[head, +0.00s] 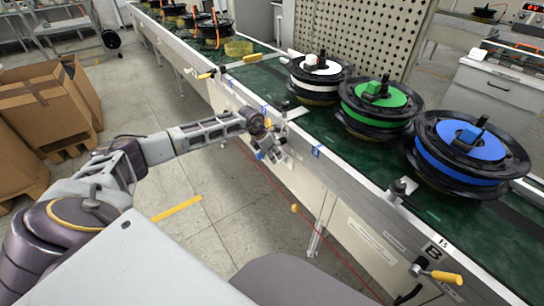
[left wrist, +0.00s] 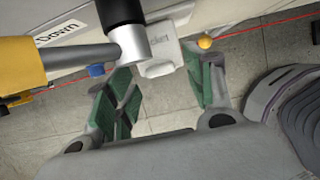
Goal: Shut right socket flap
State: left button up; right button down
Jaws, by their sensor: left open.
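In the left wrist view a small white socket part (left wrist: 160,58) with partly hidden lettering ending in "cket" is on the conveyor's side. A dark and silver cylinder hides part of it, so I cannot tell how far its flap is open. My left gripper (left wrist: 160,88) is open, its green-padded fingers on either side of and below this white part, with nothing between the pads that I can see gripped. In the head view my left gripper (head: 270,150) is beside the conveyor's near side; the socket is not clear there. My right gripper is not in view.
The conveyor (head: 345,180) carries hub motors with white (head: 320,68), green (head: 382,97) and blue (head: 470,140) tops. A yellow-handled lever (head: 440,276) sticks out at front right. A red cord with an orange ball (head: 295,207) runs along the side.

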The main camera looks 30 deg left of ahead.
pick_arm(q)
jog(key=shift+x, duration=0.8)
jog(key=shift+c, duration=0.4)
jog(key=c, duration=0.9)
